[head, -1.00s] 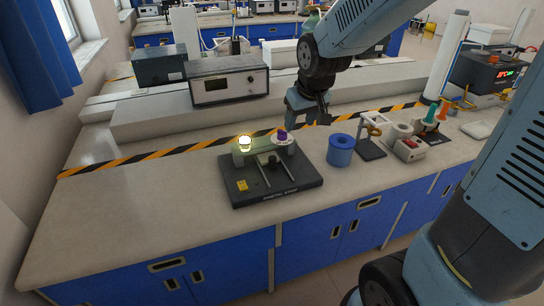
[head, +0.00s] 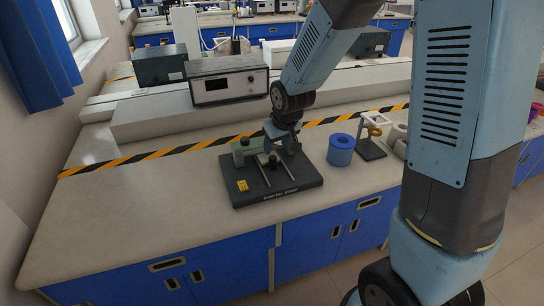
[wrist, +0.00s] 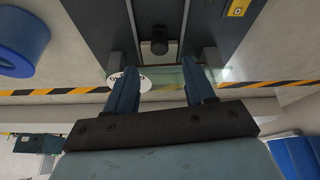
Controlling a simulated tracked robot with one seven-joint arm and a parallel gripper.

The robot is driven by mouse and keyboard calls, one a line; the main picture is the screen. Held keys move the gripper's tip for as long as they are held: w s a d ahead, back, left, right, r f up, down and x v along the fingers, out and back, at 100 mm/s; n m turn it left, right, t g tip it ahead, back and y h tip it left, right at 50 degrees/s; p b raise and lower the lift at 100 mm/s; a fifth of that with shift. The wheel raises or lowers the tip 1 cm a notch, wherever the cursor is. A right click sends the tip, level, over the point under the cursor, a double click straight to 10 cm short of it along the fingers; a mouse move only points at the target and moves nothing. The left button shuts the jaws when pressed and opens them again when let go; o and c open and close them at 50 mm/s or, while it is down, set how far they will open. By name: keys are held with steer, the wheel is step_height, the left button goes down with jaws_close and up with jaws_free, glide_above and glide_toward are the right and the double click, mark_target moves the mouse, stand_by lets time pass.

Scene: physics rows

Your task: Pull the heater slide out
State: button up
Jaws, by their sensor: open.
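The apparatus has a dark base (head: 300,183) with two pale rails on the bench. Its pale green body (head: 243,151) shows at the back. In the wrist view, a dark round knob (wrist: 159,46) sits between the rails, apparently on the slide, with a pale plate around it. My gripper (head: 281,147) is low over the back of the apparatus. In the wrist view, my gripper (wrist: 160,68) is open, its fingers apart on either side of the knob's line. Whether they touch anything cannot be told. A white disc (wrist: 128,80) is partly behind the left finger.
A yellow block (head: 242,185) sits on the base's front left. A blue ring (head: 341,150) and a small stand (head: 370,148) are to the right. A grey instrument box (head: 229,84) stands behind. The bench at left is clear.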

mark_target(273, 157)
steer(key=shift+x, duration=3.7)
jaws_close()
